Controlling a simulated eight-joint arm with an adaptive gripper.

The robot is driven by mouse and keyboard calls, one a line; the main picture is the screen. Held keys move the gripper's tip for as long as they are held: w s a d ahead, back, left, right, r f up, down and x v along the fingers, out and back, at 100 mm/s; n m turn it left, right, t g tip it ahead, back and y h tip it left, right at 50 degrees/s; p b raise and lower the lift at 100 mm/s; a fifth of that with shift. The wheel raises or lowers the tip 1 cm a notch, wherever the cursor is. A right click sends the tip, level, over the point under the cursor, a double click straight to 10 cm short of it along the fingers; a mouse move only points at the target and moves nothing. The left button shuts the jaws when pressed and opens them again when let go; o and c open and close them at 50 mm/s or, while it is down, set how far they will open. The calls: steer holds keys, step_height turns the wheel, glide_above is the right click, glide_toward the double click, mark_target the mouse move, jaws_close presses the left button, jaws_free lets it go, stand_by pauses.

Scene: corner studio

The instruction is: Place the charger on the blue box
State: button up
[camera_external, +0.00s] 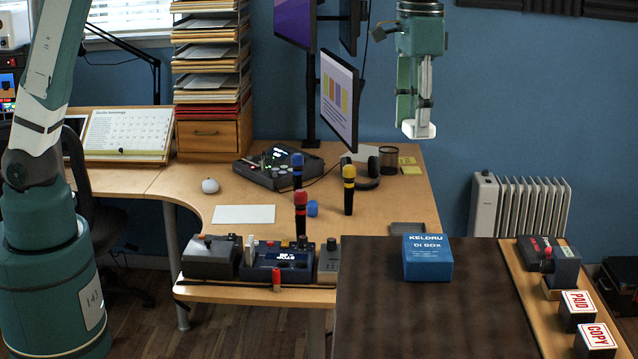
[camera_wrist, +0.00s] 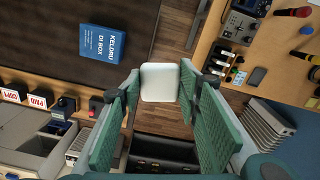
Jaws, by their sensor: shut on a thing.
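A white charger (camera_wrist: 160,82) with rounded corners is held between the fingertips of my gripper (camera_wrist: 158,90) in the wrist view. In the external view my gripper (camera_external: 417,125) hangs high at the upper right, pointing down, with the white charger (camera_external: 418,130) at its lower end. The blue box (camera_external: 428,258), marked DI BOX, sits on the dark brown table surface (camera_external: 430,320), near its far edge. It also shows in the wrist view (camera_wrist: 103,45), up and left of the charger. My gripper is well above the box and apart from it.
Microphones (camera_external: 348,190) and a mixer (camera_external: 278,166) stand on the wooden desk (camera_external: 390,215). Audio units (camera_external: 278,262) line its front edge. PAID and COPY stamps (camera_external: 578,305) stand right of the dark surface. A radiator (camera_external: 520,208) stands by the wall. The dark surface before the box is clear.

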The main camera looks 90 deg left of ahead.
steer(key=w+d+m+p, duration=0.1)
steer(key=d+m+p, duration=0.2)
steer(key=d, duration=1.3)
glide_above(425, 246)
step_height(425, 246, down, 5)
steer(key=shift+f+b, duration=0.25)
steer(key=shift+b, duration=0.05)
steer(key=shift+f, duration=3.15)
steer(key=shift+f+p, duration=0.3)
steer(key=shift+f, duration=1.55)
steer(key=shift+f, duration=0.15)
